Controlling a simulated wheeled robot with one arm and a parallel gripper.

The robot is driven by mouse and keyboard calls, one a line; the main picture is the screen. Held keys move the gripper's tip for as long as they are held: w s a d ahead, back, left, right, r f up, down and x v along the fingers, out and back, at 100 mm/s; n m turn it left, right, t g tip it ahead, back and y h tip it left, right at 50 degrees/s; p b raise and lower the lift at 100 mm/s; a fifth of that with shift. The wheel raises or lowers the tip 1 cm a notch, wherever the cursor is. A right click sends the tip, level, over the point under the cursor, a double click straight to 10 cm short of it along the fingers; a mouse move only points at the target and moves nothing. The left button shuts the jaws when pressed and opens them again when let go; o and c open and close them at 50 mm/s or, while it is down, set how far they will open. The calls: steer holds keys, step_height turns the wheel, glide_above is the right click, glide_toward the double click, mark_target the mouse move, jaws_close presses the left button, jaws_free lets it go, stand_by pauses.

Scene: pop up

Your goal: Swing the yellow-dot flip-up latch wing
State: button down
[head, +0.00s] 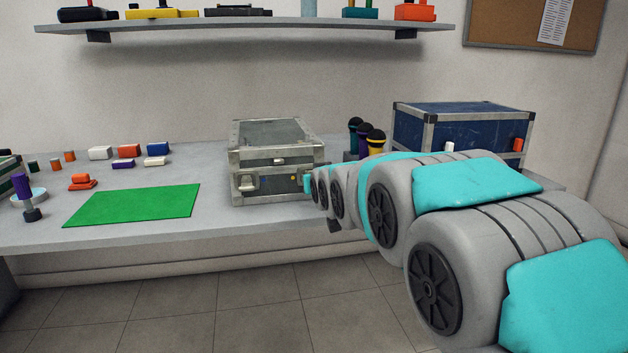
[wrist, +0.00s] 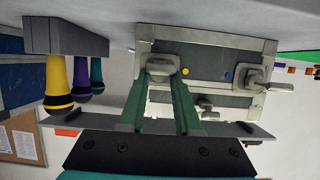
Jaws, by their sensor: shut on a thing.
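A grey metal case (head: 248,158) stands on the table in the head view; its front face (wrist: 205,65) shows upside down in the wrist view. The front carries a yellow dot (wrist: 186,72) and a blue dot (wrist: 229,76). The yellow-dot latch wing (wrist: 160,62) sits beside the yellow dot. My gripper (wrist: 162,78) has its green fingers on either side of this wing, shut on it. The fingertips partly cover the wing, so its exact angle is unclear. In the head view my arm hides this latch. The blue-dot latch (wrist: 258,80) sticks out from the face.
Several microphone-like things (head: 365,138) stand right of the case, before a blue case (head: 462,130). A green mat (head: 135,205) lies to the left, with several small blocks behind it. A shelf (head: 250,24) hangs above. My arm comes in from the right.

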steer(key=shift+r+g, duration=0.1)
steer(key=shift+g, duration=0.5)
steer(key=shift+g+h+p, duration=0.3)
steer(key=shift+g+p, duration=0.2)
steer(key=shift+f, duration=0.2)
stand_by(0.8)
steer(key=c, duration=1)
jaws_free()
steer(key=o, duration=0.4)
steer(key=shift+r, duration=0.25)
steer(key=shift+r, duration=0.15)
steer(key=v, duration=0.7)
steer(key=shift+s+b, duration=0.3)
steer(key=shift+b, duration=0.1)
